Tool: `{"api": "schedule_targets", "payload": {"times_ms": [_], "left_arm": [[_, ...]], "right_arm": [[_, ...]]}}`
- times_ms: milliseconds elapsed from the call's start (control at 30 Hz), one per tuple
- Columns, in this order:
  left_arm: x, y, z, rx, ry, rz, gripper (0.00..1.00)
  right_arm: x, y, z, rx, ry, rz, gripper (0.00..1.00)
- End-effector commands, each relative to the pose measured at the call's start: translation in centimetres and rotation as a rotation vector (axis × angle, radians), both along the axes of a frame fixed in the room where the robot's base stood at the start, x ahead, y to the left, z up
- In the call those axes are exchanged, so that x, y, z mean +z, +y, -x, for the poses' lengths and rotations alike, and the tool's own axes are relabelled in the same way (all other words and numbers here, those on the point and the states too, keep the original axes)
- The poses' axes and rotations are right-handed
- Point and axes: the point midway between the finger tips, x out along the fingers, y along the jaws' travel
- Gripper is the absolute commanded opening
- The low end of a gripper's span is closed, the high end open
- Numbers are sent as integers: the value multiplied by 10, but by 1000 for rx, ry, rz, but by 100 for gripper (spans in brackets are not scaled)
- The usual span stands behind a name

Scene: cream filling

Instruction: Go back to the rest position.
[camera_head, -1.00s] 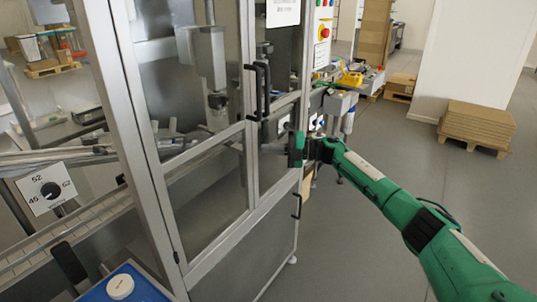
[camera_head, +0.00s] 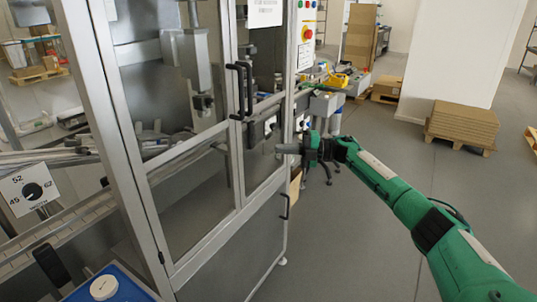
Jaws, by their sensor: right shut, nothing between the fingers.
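My right gripper (camera_head: 288,149) is shut and empty. It points left at the end of my green right arm, close to the frame of the glass-doored machine (camera_head: 170,152). I cannot tell whether the fingertips touch the frame. My left gripper is out of view.
The machine has black door handles (camera_head: 239,90) and a dial plate (camera_head: 30,190) at the left. A blue surface with a white round cap (camera_head: 104,287) is at the lower left. Stacked cardboard (camera_head: 463,122) lies on a pallet at the right. Grey floor (camera_head: 350,245) below my right arm is clear.

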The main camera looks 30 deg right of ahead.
Motion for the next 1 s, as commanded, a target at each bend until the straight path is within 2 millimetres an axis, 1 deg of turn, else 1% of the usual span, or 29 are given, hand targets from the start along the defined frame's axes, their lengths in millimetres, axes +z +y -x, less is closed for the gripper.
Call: {"api": "schedule_targets", "payload": {"times_ms": [100,300,567,667,767,867,900,967,1000], "left_arm": [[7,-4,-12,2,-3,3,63],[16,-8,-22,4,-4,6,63],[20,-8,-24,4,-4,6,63],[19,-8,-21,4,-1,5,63],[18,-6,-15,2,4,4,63],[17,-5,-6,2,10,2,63],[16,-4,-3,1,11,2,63],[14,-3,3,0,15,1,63],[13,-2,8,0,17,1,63]], "right_arm": [[-2,-18,4,-1,0,0,0],[0,-35,8,0,-1,0,0],[-1,-38,9,-1,3,-4,0],[-16,-34,5,-27,25,-36,0],[-53,-25,-4,-95,84,-107,0],[-110,-16,-11,-206,175,-205,0],[-136,-13,-11,-258,218,-245,0],[-177,-9,-8,-339,287,-298,0],[-205,-7,-4,-394,335,-333,0]]}}
